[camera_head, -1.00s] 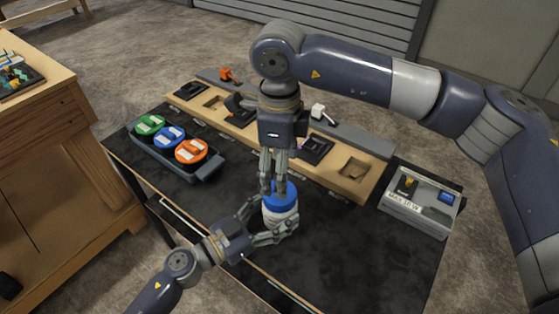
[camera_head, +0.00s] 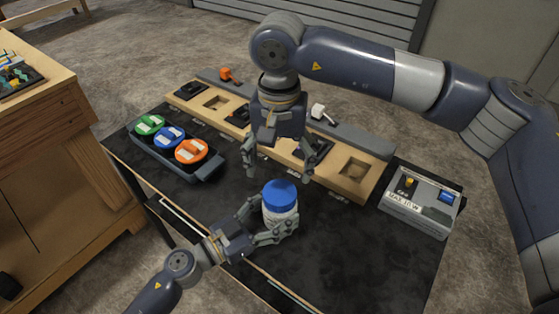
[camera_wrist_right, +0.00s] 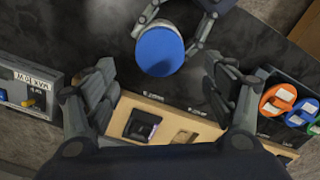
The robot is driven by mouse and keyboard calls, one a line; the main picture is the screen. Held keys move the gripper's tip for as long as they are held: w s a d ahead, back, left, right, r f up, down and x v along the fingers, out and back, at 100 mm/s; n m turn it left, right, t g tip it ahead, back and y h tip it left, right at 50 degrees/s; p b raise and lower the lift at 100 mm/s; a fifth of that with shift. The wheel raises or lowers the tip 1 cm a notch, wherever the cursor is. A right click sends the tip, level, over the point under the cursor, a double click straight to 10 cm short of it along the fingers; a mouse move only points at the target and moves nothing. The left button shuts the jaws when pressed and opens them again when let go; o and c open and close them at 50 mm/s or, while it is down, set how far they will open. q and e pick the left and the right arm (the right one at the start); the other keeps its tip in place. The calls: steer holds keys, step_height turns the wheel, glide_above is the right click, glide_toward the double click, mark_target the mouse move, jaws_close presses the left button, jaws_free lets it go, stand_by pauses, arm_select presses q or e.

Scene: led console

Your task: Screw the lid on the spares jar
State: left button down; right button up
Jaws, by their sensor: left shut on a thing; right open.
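The spares jar (camera_head: 283,214) is a white jar standing upright on the dark table mat. The blue lid (camera_head: 279,194) sits on top of it and looks level; it also shows from above in the right wrist view (camera_wrist_right: 160,51). My left gripper (camera_head: 270,222) is shut around the jar's body from the left and front. My right gripper (camera_head: 279,172) is open and empty, raised above and behind the jar, apart from the lid. In the right wrist view its two fingers (camera_wrist_right: 165,95) are spread wide. The lid's thread is hidden.
A dark tray with green, blue and orange round pieces (camera_head: 191,151) stands at the left. A wooden console with sockets (camera_head: 354,170) runs along the back. The mat's front right is clear.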

mark_target(280, 192)
steer(key=n, duration=0.3)
steer(key=shift+r, duration=0.1)
stand_by(0.3)
steer(key=shift+f, duration=4)
steer(key=shift+c, duration=0.6)
